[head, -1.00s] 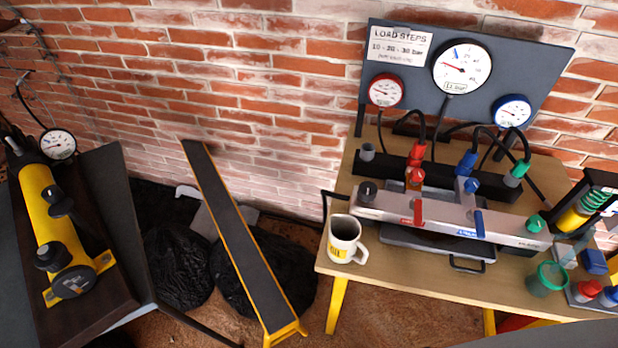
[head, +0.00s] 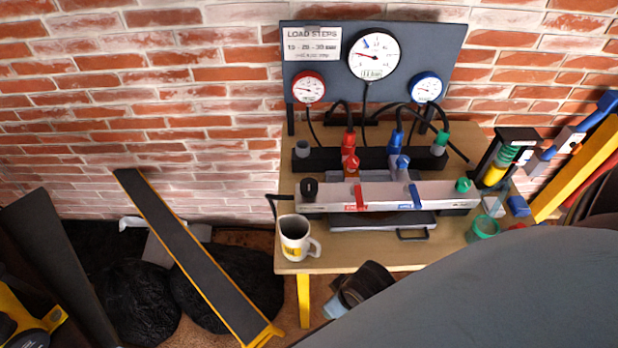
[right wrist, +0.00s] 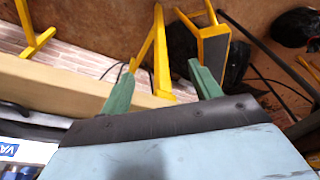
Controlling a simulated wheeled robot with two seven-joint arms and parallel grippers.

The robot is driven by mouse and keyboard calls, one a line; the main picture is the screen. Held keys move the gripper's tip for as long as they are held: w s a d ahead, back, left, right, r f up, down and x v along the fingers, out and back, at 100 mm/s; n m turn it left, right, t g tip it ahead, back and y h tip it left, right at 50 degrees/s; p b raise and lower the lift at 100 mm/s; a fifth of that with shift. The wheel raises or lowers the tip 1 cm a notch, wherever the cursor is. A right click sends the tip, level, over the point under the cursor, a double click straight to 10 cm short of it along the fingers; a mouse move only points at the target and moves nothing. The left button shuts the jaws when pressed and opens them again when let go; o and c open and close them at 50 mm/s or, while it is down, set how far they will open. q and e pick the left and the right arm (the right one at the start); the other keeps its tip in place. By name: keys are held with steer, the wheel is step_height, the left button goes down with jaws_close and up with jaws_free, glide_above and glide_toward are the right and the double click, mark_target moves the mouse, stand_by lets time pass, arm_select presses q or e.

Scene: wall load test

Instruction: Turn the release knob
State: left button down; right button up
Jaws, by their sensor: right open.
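The yellow hand pump (head: 42,322) is cut off at the lower left of the head view; only its end with a dark cap shows. A silver manifold bar (head: 330,196) on the bench carries a black knob (head: 309,188) at its left end and a green knob (head: 463,185) at its right end. I cannot tell which knob is the release knob. My right gripper (right wrist: 162,88) shows in the right wrist view with two green fingers spread apart and nothing between them. It is near the bench's front edge, away from the knobs. My left gripper is out of view.
A white mug (head: 294,238) stands at the bench's front left corner. Gauges on a grey panel (head: 330,80) rise behind. A dark narrow ramp-like board (head: 190,250) with yellow edges and black bags (head: 140,300) lie left of the bench. A green cup (head: 484,228) stands right.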

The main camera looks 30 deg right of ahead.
steer(key=w+d+r+n+t+h, duration=0.1)
steer(key=w+r+n+t, duration=0.2)
steer(key=w+r+t, duration=1.5)
steer(key=w+a+r+n+g+y, duration=0.1)
steer(key=w+a+r+n+y, duration=0.35)
steer(key=r, duration=0.35)
steer(key=w+a+r+n+y, duration=0.3)
steer(key=r+n+y, duration=0.2)
steer(key=r, duration=0.4)
steer(key=a+r+n+g+y, duration=0.1)
steer(key=a+n+g+y, duration=0.55)
steer(key=n, duration=0.25)
steer(key=n+g+h, duration=0.8)
steer(key=g+h, duration=0.5)
steer(key=h, duration=0.2)
glide_above(309, 183)
step_height(309, 183, down, 12)
steer(key=r, duration=0.1)
step_height(309, 183, down, 14)
steer(key=shift+r, duration=0.25)
